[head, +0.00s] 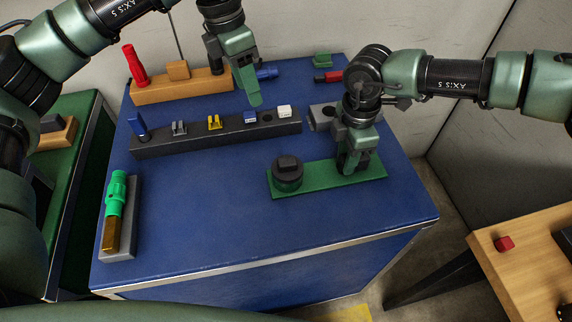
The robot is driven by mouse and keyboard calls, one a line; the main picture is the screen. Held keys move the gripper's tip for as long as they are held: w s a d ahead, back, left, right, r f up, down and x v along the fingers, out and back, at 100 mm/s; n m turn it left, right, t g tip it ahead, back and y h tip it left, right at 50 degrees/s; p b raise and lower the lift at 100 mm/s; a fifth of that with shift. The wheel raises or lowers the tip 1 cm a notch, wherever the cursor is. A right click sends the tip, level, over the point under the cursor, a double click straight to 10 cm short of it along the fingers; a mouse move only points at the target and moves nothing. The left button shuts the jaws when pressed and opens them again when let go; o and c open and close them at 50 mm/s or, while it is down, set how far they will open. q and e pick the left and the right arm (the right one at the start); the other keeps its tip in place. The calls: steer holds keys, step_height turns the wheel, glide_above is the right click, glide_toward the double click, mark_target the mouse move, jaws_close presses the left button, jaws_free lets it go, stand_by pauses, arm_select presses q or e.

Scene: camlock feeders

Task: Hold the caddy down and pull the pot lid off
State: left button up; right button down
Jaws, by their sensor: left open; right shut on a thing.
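The caddy appears to be the flat green plate (318,181) near the table's right side. A dark round pot (288,181) stands on its left end, with a lid bearing a small square dark knob (288,162) on top. My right gripper (347,170) points down at the right part of the plate, to the right of the pot. It is shut on what seems to be part of the caddy; its fingers hide the part gripped. My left gripper (253,100) is open and empty above the back of the table, well away from the pot.
A dark rail (215,140) with several small parts crosses the table behind the pot. A wooden block (182,88) with a red piece (134,65) stands behind it. A grey holder (120,254) with a green-and-amber piece (115,205) stands front left. The blue table's (210,225) front middle is clear.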

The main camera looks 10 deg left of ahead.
mark_target(288, 160)
arm_select(q)
steer(key=s+d+m+y, duration=0.2)
steer(key=s+d+m, duration=0.1)
steer(key=s+d, duration=0.55)
steer(key=f, duration=0.7)
steer(key=w+f, duration=0.1)
steer(key=f, duration=0.3)
steer(key=shift+d+f, duration=0.25)
steer(key=shift+d, duration=0.15)
jaws_close()
arm_select(e)
steer(key=shift+f, duration=0.1)
arm_select(q)
steer(key=shift+r, duration=0.7)
steer(key=shift+r, duration=2.35)
